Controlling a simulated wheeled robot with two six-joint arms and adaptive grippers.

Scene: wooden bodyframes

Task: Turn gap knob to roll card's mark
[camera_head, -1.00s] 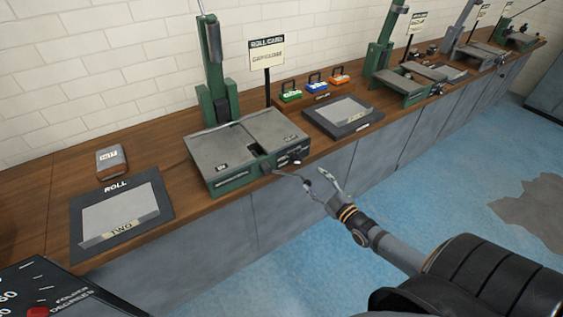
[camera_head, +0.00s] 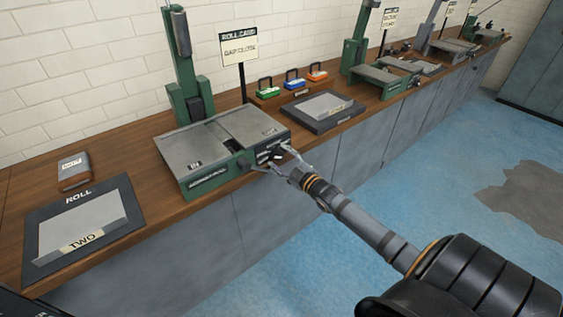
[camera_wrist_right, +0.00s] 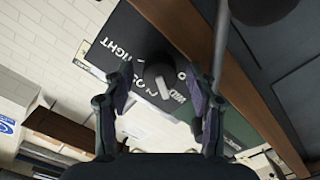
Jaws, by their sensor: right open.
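The green machine (camera_head: 222,160) with grey top plates stands on the bench. The gap knob (camera_wrist_right: 158,76) shows in the right wrist view as a dark round knob with a white pointer. Printed words surround it; one reads TIGHT, the others are partly covered. I cannot tell which word the pointer marks. The roll card (camera_head: 240,47) stands on a post behind the machine and seems to read GAP: CLOSE. My right gripper (camera_head: 268,160) is open at the machine's front right, its fingers (camera_wrist_right: 160,92) on either side of the knob in view. Contact is unclear. My left gripper is out of view.
A dark tray marked ROLL (camera_head: 82,192) holds a grey sheet labelled TWO. A small box (camera_head: 74,172) lies behind it. Another dark tray (camera_head: 322,112) and several coloured blocks (camera_head: 294,78) are right of the machine. More machines stand further along; the blue floor (camera_head: 390,190) is clear.

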